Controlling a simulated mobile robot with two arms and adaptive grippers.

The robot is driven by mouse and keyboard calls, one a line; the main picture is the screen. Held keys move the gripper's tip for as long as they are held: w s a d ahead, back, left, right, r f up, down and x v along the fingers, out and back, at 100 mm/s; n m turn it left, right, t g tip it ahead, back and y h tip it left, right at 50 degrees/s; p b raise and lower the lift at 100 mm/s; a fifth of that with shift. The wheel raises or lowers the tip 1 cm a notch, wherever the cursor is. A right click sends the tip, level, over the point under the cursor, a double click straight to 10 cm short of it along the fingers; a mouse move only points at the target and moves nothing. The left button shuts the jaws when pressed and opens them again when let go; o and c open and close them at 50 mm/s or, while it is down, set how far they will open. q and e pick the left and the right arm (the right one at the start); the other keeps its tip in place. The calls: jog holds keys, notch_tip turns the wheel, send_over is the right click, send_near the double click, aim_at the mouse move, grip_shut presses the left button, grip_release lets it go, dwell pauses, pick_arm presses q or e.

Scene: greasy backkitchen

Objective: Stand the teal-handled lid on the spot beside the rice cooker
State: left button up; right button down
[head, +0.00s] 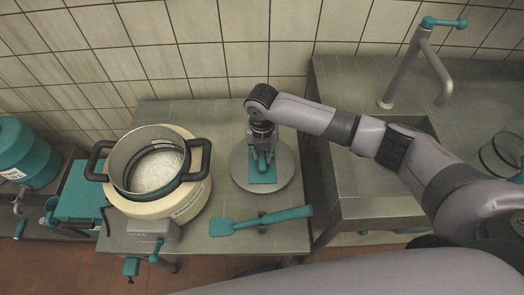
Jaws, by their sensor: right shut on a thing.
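The round grey lid (280,183) is on the grey worktable to the right of the rice cooker, seen from above, with teal parts at its middle. My right gripper (262,158) is over the lid's middle, pointing down, shut on the lid's teal handle; the gripper partly hides the handle. I cannot tell whether the lid touches the tabletop. The cream rice cooker (193,203) stands at the left of the table, open, with white contents inside a metal rim with dark handles. My left gripper is not in view.
A teal spatula (235,226) lies along the table's front, below the lid. A sink counter (345,90) with a teal-handled tap (420,60) is at the right. A teal container (22,155) stands at the far left. Tiled wall is behind; bare tabletop (215,115) shows behind the lid.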

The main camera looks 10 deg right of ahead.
dwell(0.4)
jog(key=shift+p, duration=0.3)
jog(key=shift+f, duration=0.2)
jog(key=shift+f+b, duration=0.7)
jog(key=shift+f, duration=0.2)
jog(key=c, duration=1.4)
grip_release()
jog(key=shift+r, duration=0.1)
jog(key=shift+o, duration=0.6)
jog(key=shift+o, duration=1.1)
